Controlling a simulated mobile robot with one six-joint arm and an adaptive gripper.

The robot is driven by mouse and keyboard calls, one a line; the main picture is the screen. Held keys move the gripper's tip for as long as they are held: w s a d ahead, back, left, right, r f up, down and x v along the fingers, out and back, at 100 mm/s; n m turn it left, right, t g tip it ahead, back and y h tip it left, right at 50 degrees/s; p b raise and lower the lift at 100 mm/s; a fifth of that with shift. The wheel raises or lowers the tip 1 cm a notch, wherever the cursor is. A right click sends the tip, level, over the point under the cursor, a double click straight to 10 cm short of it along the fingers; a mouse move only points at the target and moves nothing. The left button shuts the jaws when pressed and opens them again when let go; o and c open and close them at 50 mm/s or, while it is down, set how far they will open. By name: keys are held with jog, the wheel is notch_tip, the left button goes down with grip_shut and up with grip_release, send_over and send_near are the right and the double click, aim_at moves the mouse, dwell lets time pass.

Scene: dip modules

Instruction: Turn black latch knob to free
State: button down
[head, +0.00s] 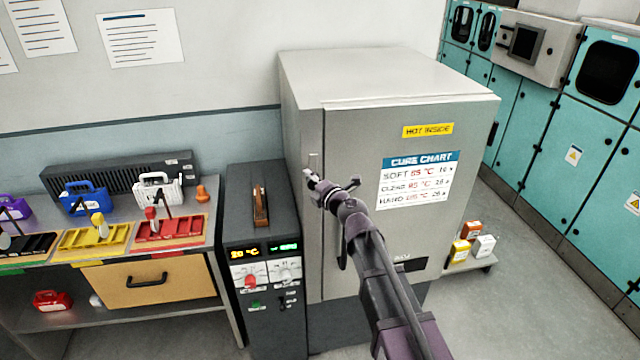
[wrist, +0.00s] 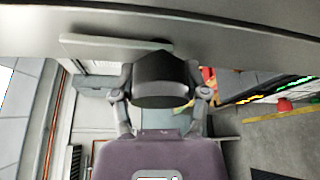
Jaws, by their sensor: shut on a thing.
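The black latch knob (wrist: 160,78) fills the middle of the wrist view, against the grey oven door. A flat pale latch bar (wrist: 95,45) runs from it toward the left in that view. My gripper (wrist: 162,92) is shut on the knob, with one finger on each side. In the head view my gripper (head: 314,183) is at the left edge of the oven door (head: 355,130). There the latch bar (head: 313,162) points up, and the knob is mostly hidden by the gripper.
A black control unit (head: 262,215) with a display and dials stands left of the oven. A workbench with coloured trays and a drawer (head: 150,285) is further left. Teal cabinets (head: 590,140) line the right. Small boxes (head: 484,245) sit on a low shelf.

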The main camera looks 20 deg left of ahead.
jog(key=shift+w+d, duration=0.15)
jog(key=c, duration=0.5)
grip_release()
jog(key=shift+c, duration=0.2)
jog(key=o, duration=0.4)
jog(key=shift+d+r, duration=0.1)
jog(key=shift+d, duration=0.05)
jog(key=shift+o, duration=0.2)
